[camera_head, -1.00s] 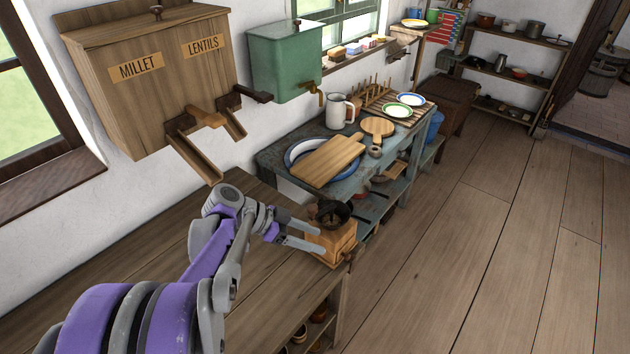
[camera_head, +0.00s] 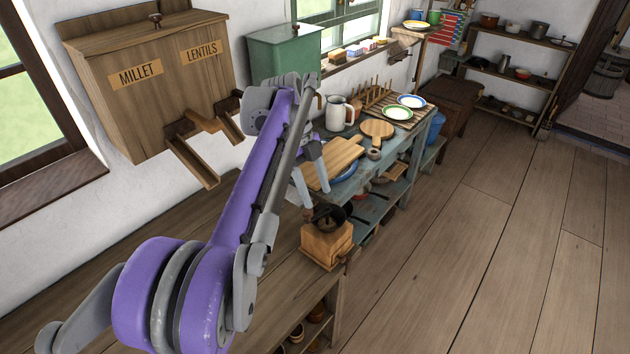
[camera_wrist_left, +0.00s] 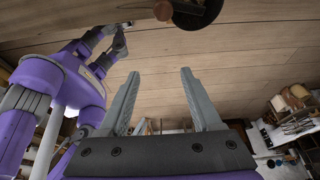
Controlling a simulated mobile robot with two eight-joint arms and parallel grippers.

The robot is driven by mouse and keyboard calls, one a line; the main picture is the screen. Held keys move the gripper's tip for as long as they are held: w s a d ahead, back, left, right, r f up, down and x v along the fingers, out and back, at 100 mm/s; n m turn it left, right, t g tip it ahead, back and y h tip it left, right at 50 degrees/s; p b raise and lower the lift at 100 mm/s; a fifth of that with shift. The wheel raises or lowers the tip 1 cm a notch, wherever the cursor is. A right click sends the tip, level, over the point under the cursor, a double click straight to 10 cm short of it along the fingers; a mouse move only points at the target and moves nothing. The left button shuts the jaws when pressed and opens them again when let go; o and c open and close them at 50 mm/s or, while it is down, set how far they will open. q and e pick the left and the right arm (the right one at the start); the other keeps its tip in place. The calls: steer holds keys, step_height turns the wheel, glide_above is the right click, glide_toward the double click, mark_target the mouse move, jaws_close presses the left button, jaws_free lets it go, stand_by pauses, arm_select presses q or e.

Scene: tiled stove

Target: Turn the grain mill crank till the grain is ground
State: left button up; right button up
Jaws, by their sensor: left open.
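The grain mill (camera_head: 326,246) is a wooden box with a dark round hopper on top, standing at the right end of the wooden counter. Its crank cannot be made out clearly in the head view. In the left wrist view, a brown knob (camera_wrist_left: 163,10) and a dark round part (camera_wrist_left: 196,12), apparently the mill's, show at the top edge, beyond the fingertips. My left gripper (camera_head: 316,197) is open and empty, pointing down just above the hopper. Its spread fingers also show in the left wrist view (camera_wrist_left: 158,74). Another purple arm of mine shows there at left; its small gripper (camera_wrist_left: 118,42) is unclear.
A millet and lentils bin (camera_head: 150,85) hangs on the wall above the counter (camera_head: 270,290). Behind the mill, a blue-grey table (camera_head: 395,165) carries a cutting board (camera_head: 335,162), a white jug (camera_head: 338,113) and plates. The floor at right is clear.

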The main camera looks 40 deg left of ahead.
mark_target(312, 216)
arm_select(q)
steer(key=shift+w+a+r+m, duration=0.1)
steer(key=shift+a+r+m, duration=0.25)
steer(key=shift+r+m, duration=0.4)
arm_select(e)
steer(key=shift+r, duration=0.1)
arm_select(q)
steer(key=shift+g, duration=0.3)
steer(key=shift+c, duration=0.2)
